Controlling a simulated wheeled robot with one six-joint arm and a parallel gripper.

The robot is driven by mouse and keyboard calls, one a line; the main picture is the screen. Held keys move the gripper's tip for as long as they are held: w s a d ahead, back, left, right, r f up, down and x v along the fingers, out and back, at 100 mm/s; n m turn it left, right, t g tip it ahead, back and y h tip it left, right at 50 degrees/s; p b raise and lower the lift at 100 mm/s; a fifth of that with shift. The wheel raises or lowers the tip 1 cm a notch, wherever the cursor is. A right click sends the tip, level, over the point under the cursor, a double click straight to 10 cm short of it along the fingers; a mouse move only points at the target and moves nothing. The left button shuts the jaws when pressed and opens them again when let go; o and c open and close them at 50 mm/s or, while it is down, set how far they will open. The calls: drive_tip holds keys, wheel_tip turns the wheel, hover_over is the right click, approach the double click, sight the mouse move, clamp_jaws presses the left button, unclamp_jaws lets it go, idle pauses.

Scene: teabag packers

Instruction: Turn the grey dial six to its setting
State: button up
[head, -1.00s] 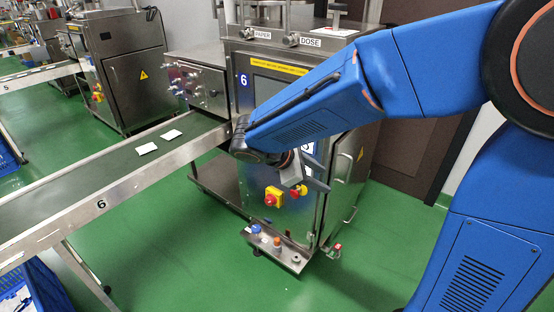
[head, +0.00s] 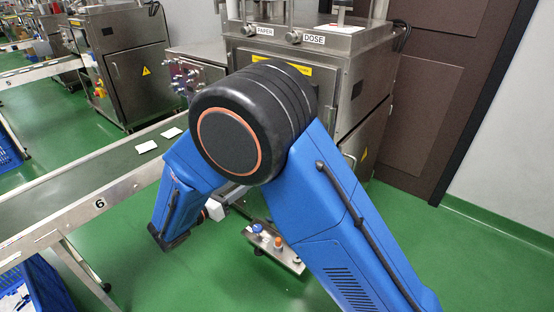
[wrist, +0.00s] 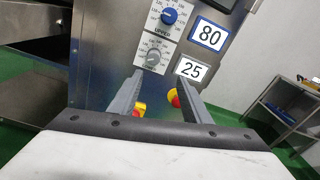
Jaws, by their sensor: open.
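In the wrist view the grey dial (wrist: 152,57) sits on a white scale plate on the machine's steel front, just above and beyond the fingertips. Its pointer is too small to read surely. A card reading 25 (wrist: 192,70) is to its right. My gripper (wrist: 160,82) is open and empty, its two fingers pointing at the panel below the dial, apart from it. In the head view my arm hides the dial and the machine's front; only part of my gripper's pale body (head: 216,208) shows.
A blue dial (wrist: 170,17) with a card reading 80 (wrist: 209,35) is above the grey one. The conveyor marked 6 (head: 62,217) stands left; a small steel tray (head: 284,258) juts out low in front.

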drive_tip(key=shift+n+t, duration=0.4)
drive_tip(key=x, duration=1.1)
drive_tip(key=a+f+x, duration=0.1)
drive_tip(key=x, duration=0.4)
drive_tip(key=shift+w+d, duration=0.15)
drive_tip(key=shift+w, duration=0.35)
drive_tip(key=shift+c, duration=0.6)
drive_tip(key=c, duration=0.9)
